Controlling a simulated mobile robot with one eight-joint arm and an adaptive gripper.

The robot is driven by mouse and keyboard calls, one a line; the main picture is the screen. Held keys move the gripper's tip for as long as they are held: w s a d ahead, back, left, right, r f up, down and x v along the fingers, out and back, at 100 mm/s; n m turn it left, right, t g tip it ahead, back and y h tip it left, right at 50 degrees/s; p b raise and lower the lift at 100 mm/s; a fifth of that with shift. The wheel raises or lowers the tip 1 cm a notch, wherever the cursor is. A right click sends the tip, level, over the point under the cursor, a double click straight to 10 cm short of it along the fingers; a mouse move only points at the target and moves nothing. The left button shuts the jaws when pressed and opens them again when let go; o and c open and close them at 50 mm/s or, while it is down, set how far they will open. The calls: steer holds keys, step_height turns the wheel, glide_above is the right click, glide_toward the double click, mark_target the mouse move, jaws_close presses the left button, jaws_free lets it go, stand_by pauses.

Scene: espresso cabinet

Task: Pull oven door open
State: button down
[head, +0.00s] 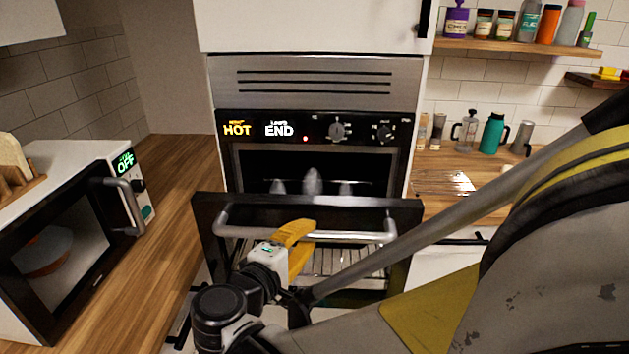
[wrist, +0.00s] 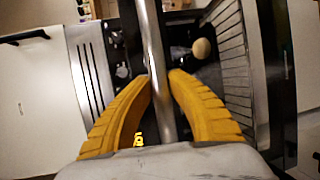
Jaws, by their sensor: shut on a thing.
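The oven (head: 320,75) stands in the middle of the head view. Its black door (head: 209,210) is tilted outward, partly open, and the dark cavity with wire racks shows behind it. A metal bar handle (head: 350,236) runs across the door front. My yellow-fingered gripper (head: 302,236) is at the handle, left of its middle. In the wrist view the handle (wrist: 152,45) passes between the two yellow fingers of my gripper (wrist: 162,80), which is shut on it. My arm hides the lower right part of the door.
A microwave (head: 60,235) stands on the wooden counter (head: 172,215) at left. At right a counter (head: 437,160) holds a teal pitcher (head: 493,134) and a French press (head: 467,130). A shelf with bottles (head: 515,45) hangs above.

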steer(key=shift+s, duration=0.5)
steer(key=c, duration=1.3)
jaws_free()
steer(key=shift+o, duration=0.2)
